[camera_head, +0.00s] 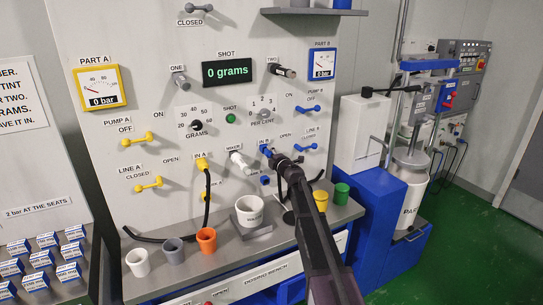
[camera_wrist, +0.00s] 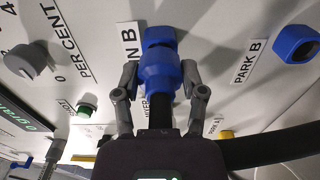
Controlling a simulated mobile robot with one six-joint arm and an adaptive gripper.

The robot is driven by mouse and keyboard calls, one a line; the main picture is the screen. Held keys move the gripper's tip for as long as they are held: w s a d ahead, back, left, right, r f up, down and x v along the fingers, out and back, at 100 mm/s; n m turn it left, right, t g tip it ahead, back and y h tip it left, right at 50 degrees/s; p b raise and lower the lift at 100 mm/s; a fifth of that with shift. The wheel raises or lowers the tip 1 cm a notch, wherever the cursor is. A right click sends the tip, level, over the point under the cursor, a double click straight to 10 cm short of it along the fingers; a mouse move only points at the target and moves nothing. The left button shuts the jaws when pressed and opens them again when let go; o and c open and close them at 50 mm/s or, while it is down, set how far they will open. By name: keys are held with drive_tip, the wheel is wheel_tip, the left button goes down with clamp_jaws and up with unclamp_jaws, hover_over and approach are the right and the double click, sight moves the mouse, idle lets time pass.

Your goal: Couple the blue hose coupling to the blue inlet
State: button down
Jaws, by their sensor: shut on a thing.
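My gripper (camera_wrist: 161,82) is shut on the blue hose coupling (camera_wrist: 160,72), with one finger on each side of it. In the wrist view the coupling's front is in line with the blue inlet (camera_wrist: 158,36) beside the "IN B" label and appears to meet it. I cannot tell whether it is seated. In the head view my gripper (camera_head: 284,163) is at the panel, by the blue inlet (camera_head: 265,150). My gripper and arm hide most of the coupling there. A black hose (camera_wrist: 270,146) shows at the right of the wrist view.
A blue park fitting, "PARK B" (camera_wrist: 296,44), is empty beside the inlet and also shows in the head view (camera_head: 265,180). A white mixer spout (camera_head: 240,161) is left of the inlet. A white cup (camera_head: 249,211) and coloured cups stand on the bench below.

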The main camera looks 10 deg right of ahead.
drive_tip(key=shift+w+a, duration=0.2)
drive_tip(key=shift+w, duration=0.45)
drive_tip(key=shift+c, duration=0.4)
unclamp_jaws()
drive_tip(key=shift+s, duration=0.15)
drive_tip(key=v, duration=1.1)
drive_tip(key=shift+s, duration=0.3)
drive_tip(key=shift+d, duration=0.1)
idle(0.5)
